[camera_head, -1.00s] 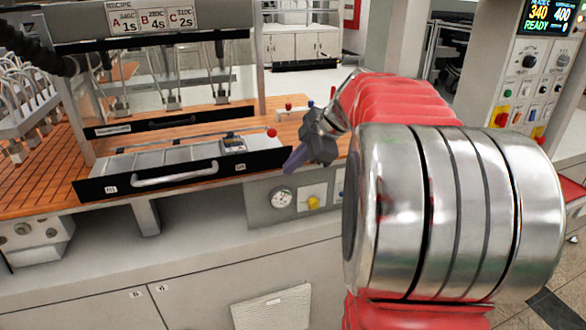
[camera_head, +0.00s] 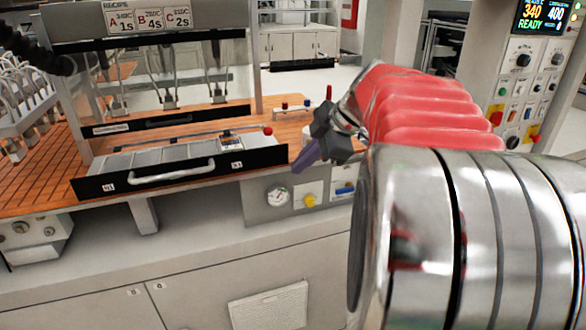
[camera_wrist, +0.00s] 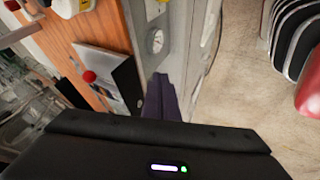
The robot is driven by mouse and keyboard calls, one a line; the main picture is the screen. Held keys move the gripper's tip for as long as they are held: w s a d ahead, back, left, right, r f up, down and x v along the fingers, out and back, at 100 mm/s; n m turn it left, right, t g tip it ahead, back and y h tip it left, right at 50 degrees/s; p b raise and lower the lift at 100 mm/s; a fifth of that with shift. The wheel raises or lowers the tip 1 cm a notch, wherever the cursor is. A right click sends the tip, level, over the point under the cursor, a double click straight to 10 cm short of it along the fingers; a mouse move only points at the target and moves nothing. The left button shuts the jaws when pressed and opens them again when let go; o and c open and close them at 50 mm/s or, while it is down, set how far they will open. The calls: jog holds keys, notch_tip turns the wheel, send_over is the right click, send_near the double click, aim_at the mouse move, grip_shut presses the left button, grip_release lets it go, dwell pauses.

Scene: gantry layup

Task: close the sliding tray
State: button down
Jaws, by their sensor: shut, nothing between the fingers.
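The sliding tray (camera_head: 192,179) has a black front panel with a silver bar handle (camera_head: 172,172). It is pulled out toward the front of the wooden bench, and its grey compartments show behind the panel. In the wrist view, the black end of the tray front (camera_wrist: 127,82) shows near a red ball. My gripper (camera_head: 298,168) is shut and empty, with purple fingers pointing down and left, just right of the tray's right end. The fingers appear apart from the tray. The fingers also show in the wrist view (camera_wrist: 161,100).
A clear guard (camera_head: 160,80) with a black lower bar stands behind the tray. A red ball knob (camera_head: 268,131) rises near the tray's right end. A gauge (camera_head: 278,196) and yellow knob (camera_head: 310,200) sit on the panel below. The space in front of the handle is clear.

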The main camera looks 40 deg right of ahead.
jog(key=v, duration=0.6)
jog(key=shift+r, duration=0.15)
jog(key=shift+s, duration=0.15)
jog(key=c, duration=2.3)
grip_release()
jog(key=shift+a, duration=0.15)
jog(key=o, duration=0.5)
jog(key=a, duration=0.2)
jog(key=a+f+m, duration=0.1)
jog(key=a, duration=0.1)
jog(key=a+f+m+g, duration=0.1)
jog(key=a, duration=0.1)
jog(key=shift+s+a, duration=0.2)
jog(key=shift+a, duration=0.2)
jog(key=s+a+f+m+h, duration=0.1)
jog(key=s+a+f+m, duration=0.2)
jog(key=a, duration=0.3)
jog(key=s+a+f+m, duration=0.4)
jog(key=s+a+f, duration=0.1)
jog(key=a+f, duration=0.1)
jog(key=s+a+f+m+h, duration=0.1)
jog(key=s+a+f+m, duration=0.2)
jog(key=a, duration=0.4)
jog(key=shift+s+a+f+m+h, duration=0.3)
jog(key=shift+s+a+f+m, duration=0.1)
jog(key=shift+f+m, duration=0.25)
jog(key=shift+a, duration=0.1)
